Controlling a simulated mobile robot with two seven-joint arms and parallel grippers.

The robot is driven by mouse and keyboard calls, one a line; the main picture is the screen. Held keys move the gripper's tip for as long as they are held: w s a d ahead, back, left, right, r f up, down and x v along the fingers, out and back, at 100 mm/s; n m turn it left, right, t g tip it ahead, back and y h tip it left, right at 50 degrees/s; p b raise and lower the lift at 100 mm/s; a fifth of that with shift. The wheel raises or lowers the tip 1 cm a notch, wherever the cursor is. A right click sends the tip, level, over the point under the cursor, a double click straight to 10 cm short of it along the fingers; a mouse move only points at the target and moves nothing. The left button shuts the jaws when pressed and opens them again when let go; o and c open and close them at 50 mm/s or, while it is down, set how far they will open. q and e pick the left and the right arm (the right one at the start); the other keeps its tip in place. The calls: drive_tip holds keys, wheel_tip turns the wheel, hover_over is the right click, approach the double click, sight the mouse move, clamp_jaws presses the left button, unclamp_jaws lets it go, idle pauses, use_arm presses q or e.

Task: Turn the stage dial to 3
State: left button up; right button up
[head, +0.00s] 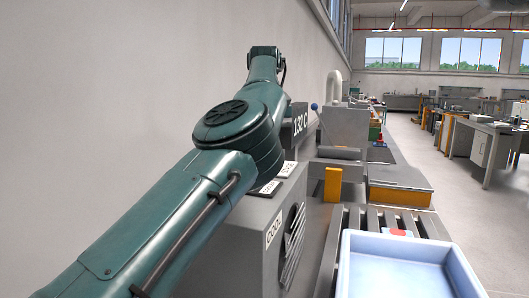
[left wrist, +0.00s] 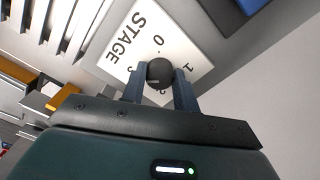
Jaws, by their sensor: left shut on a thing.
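The stage dial is a small dark round knob (left wrist: 160,70) on a white plate (left wrist: 140,45) marked STAGE, with a 0 and a 1 legible around it. Other digits are partly covered by the knob and fingers. My left gripper (left wrist: 159,82) has its two fingers on either side of the knob and is shut on it. I cannot make out which number the dial points to. In the head view my left arm hides the dial and the gripper. My right gripper is in neither view.
A light blue tray (head: 400,245) lies on a slatted conveyor at the front right. A yellow block (head: 333,184) stands by the furnace. A bare wall is at left.

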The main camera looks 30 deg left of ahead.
use_arm(q)
drive_tip(key=o, duration=1)
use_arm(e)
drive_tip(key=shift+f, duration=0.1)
use_arm(q)
wheel_tip(320, 180, up, 9)
drive_tip(key=p, duration=0.5)
drive_tip(key=shift+f+p, duration=0.1)
drive_tip(key=shift+p, duration=0.25)
drive_tip(key=shift+r+p, duration=2.15)
drive_tip(key=shift+r, duration=0.1)
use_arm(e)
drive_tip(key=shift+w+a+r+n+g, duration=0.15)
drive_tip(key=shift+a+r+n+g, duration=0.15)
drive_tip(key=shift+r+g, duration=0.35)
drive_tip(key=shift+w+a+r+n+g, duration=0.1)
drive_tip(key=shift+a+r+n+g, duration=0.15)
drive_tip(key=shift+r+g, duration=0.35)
use_arm(q)
drive_tip(key=shift+r, duration=0.1)
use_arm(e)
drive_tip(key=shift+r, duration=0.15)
